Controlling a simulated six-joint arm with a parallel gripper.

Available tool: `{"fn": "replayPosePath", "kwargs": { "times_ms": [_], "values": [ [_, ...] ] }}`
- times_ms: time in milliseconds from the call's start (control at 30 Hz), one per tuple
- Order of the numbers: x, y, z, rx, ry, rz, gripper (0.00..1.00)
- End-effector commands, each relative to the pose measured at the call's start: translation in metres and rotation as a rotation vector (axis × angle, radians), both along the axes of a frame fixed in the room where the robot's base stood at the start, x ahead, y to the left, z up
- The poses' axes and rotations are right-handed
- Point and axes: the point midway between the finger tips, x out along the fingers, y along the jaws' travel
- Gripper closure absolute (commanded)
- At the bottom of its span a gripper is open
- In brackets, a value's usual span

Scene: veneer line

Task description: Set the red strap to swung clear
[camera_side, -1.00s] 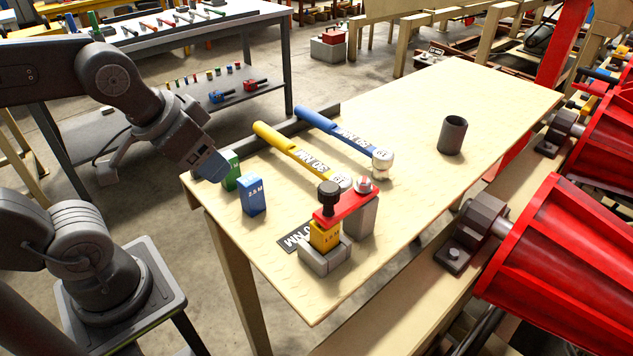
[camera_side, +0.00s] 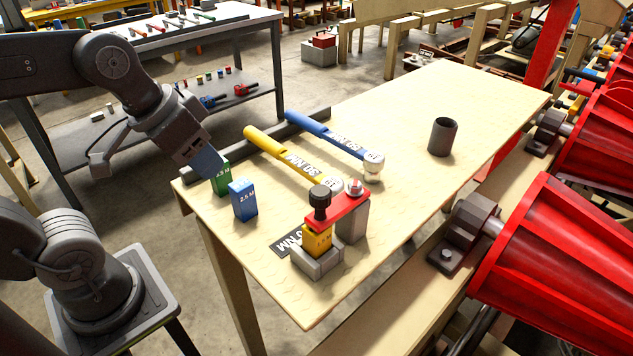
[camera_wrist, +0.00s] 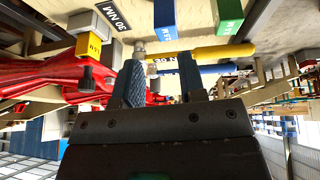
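The red strap (camera_side: 337,207) lies flat in the side view. It runs from a silver bolt on a grey post (camera_side: 352,222) across the top of a yellow block (camera_side: 317,240). A black knob (camera_side: 320,197) stands at its near end, over the block, which sits in a grey holder (camera_side: 318,264). My gripper (camera_side: 208,164) is left of the strap, at the table's left end by the green block. In the wrist view my gripper (camera_wrist: 162,85) is open, with nothing between its fingers. The yellow block (camera_wrist: 89,45) and knob (camera_wrist: 86,78) show there too; the strap is hard to make out.
A green block (camera_side: 221,178) and a blue block (camera_side: 243,200) stand near the gripper. A yellow wrench (camera_side: 278,150) and a blue wrench (camera_side: 320,132) lie behind the strap. A dark cup (camera_side: 442,137) stands farther right. The table (camera_side: 420,105) is clear around the cup.

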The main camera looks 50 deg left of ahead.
Motion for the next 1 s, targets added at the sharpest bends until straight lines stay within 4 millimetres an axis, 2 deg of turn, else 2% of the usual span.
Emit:
{"fn": "replayPosePath", "kwargs": {
  "times_ms": [67,367,600,1000],
  "values": [
    [0.011,-0.006,0.011,-0.061,0.040,-0.047,0.70],
    [0.052,-0.024,0.060,-0.317,0.062,-0.280,0.99],
    [0.063,-0.027,0.074,-0.383,0.036,-0.348,1.00],
    [0.065,-0.031,0.067,-0.380,0.037,-0.349,1.00]
  ]
}}
